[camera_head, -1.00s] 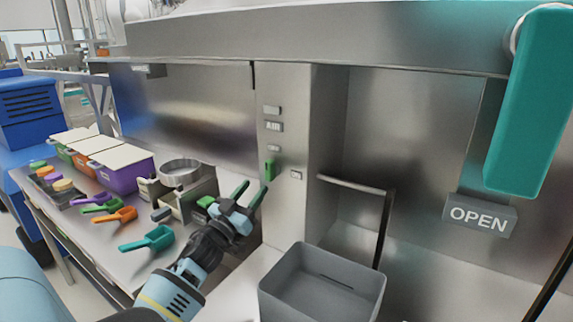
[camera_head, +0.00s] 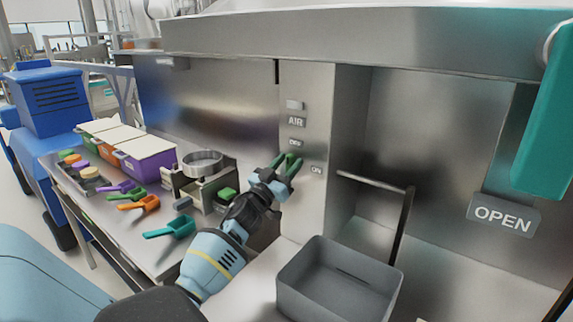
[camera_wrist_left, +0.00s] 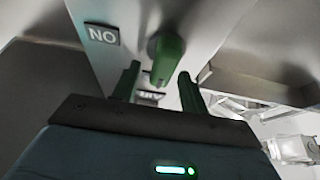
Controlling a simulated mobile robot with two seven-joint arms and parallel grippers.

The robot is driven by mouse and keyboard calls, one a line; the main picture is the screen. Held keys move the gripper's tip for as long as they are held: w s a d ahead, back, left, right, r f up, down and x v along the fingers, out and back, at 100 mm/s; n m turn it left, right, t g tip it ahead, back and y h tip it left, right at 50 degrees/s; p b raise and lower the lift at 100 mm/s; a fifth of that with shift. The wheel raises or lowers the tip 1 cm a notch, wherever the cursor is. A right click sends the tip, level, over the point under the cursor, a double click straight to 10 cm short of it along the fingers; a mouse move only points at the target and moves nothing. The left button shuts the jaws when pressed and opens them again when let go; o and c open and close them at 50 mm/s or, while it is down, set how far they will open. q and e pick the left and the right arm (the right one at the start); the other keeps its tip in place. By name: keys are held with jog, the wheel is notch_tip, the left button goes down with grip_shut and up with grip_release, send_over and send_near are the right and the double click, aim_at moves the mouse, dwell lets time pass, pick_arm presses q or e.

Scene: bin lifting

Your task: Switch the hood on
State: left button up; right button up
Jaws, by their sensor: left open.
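The hood's switch panel (camera_head: 307,105) is a metal post with an AIR label (camera_head: 295,121), an OFF label (camera_head: 295,142) and an ON label (camera_head: 317,169). My left gripper (camera_head: 288,162) is open at the panel, beside the ON label. In the left wrist view, the green switch lever (camera_wrist_left: 166,62) stands on the panel between and beyond the two green fingertips (camera_wrist_left: 157,80). I cannot tell whether they touch it. The ON label (camera_wrist_left: 103,35) appears upside down there. In the head view the gripper mostly hides the switch. My right gripper is not in view.
A grey bin (camera_head: 340,285) stands on the work surface right of my left arm, with a dark-framed handle (camera_head: 402,215) behind it. A teal block (camera_head: 548,130) and an OPEN sign (camera_head: 502,214) are at right. Coloured scoops and boxes (camera_head: 150,165) fill the left table.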

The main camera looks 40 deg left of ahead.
pick_arm(q)
grip_shut()
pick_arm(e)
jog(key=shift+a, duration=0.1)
